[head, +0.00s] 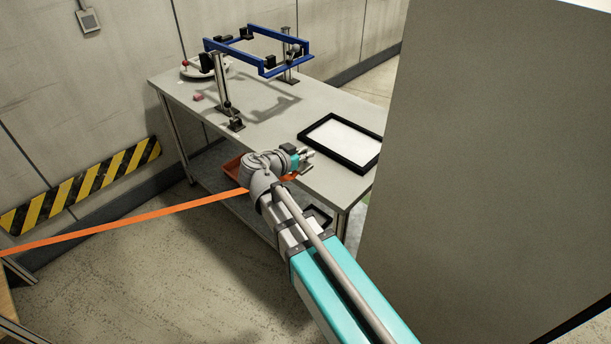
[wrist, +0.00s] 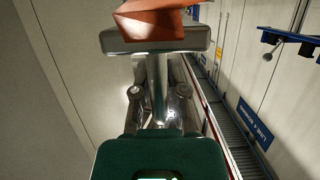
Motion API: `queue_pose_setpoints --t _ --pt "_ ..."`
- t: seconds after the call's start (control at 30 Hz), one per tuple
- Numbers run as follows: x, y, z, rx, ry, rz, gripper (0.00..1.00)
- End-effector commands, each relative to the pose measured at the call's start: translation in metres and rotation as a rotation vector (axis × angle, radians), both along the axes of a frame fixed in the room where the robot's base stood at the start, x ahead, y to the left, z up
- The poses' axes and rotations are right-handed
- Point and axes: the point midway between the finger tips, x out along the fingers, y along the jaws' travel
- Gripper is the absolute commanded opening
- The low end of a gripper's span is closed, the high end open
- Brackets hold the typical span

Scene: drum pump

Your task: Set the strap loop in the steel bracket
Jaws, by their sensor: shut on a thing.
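An orange strap (head: 130,219) runs taut from the left edge in the head view to my wrist, and my arm hides part of it. A folded orange end, which looks like the strap loop (wrist: 148,22), is at my gripper's fingertips (wrist: 155,40) in the wrist view. My gripper is shut on it. In the head view my gripper (head: 304,157) is beside the table's front edge, partly hidden by my wrist. I cannot pick out the steel bracket in either view.
The grey table (head: 280,135) carries a blue frame (head: 262,52) on posts and a black-rimmed tray (head: 345,145). A red-orange bin (head: 232,167) is on the lower shelf. A large grey panel (head: 490,170) blocks the right side. The floor at left is clear beneath the strap.

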Motion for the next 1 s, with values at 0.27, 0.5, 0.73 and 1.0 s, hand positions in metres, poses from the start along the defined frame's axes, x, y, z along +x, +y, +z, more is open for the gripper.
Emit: queue_pose_setpoints --t 0.27,0.5,0.73,1.0 --pt "0.029 0.071 -0.010 -0.001 0.001 0.003 0.00" --pt "0.037 0.111 -0.014 -0.001 -0.001 -0.001 0.00" --pt "0.037 0.114 -0.014 -0.001 -0.001 -0.003 0.00" --pt "0.039 0.111 -0.016 -0.001 -0.001 -0.004 0.00"
